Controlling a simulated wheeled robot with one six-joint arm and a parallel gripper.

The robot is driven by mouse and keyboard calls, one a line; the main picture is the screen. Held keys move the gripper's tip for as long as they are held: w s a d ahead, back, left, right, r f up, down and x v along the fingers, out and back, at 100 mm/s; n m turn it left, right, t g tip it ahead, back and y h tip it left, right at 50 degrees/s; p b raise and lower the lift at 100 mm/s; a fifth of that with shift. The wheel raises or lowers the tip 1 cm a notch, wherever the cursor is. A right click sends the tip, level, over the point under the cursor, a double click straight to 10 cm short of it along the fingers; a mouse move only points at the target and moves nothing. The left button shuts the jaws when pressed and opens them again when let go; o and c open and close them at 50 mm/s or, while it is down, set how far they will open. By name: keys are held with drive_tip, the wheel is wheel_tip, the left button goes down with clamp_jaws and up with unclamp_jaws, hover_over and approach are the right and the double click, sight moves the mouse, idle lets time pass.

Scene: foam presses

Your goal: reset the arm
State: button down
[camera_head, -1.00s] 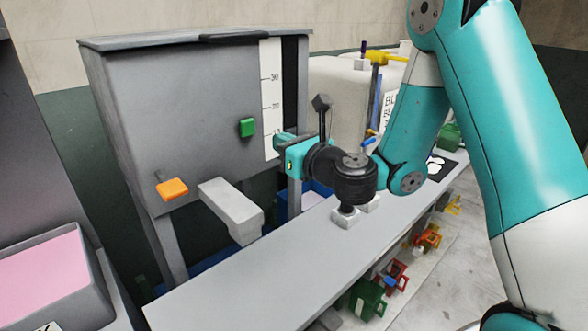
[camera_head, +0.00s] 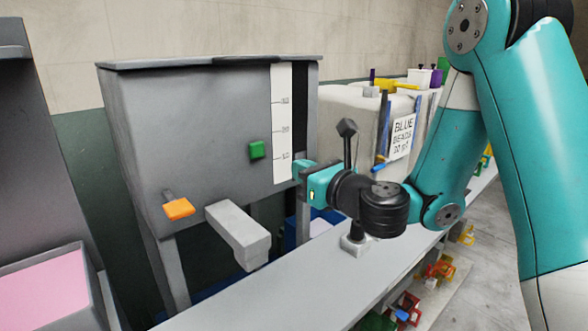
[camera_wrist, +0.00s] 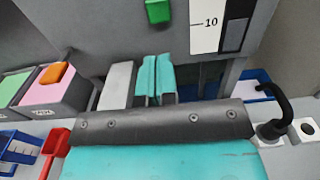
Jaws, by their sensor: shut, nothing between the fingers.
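My gripper (camera_head: 304,169) is at the front of the grey press, to the right of its green button (camera_head: 257,150) and near the lower end of the white scale (camera_head: 282,120). In the wrist view, my gripper's two teal fingers (camera_wrist: 155,78) lie side by side, closed, with nothing seen between them. The teal arm reaches in from the right, bent at the elbow, over the grey bench. Whether the fingers touch the press cannot be told.
The press has an orange button (camera_head: 178,208) and a grey spout (camera_head: 238,232). A black lever (camera_head: 347,128) stands close behind my wrist; its handle also shows in the wrist view (camera_wrist: 281,103). A labelled bead container (camera_head: 345,115) stands behind. The bench (camera_head: 300,285) is clear at front.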

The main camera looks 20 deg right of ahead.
drive_tip(key=s+a+n+g+y, duration=0.6)
drive_tip(key=s+a+n+g, duration=0.7)
drive_tip(key=n, duration=1.2)
drive_tip(key=s+d+f+n+g+h, duration=0.1)
drive_tip(key=s+d+n+g+h, duration=0.1)
drive_tip(key=s+n, duration=0.5)
drive_tip(key=s+d+f+n+g+h, duration=0.1)
drive_tip(key=s+d+n+g+h, duration=0.1)
drive_tip(key=s+d+n+h, duration=0.2)
drive_tip(key=s+n+h, duration=0.2)
drive_tip(key=n, duration=0.1)
drive_tip(key=shift+s+d+f, duration=0.3)
drive_tip(key=shift+s+f, duration=0.05)
drive_tip(key=shift+s+a, duration=0.1)
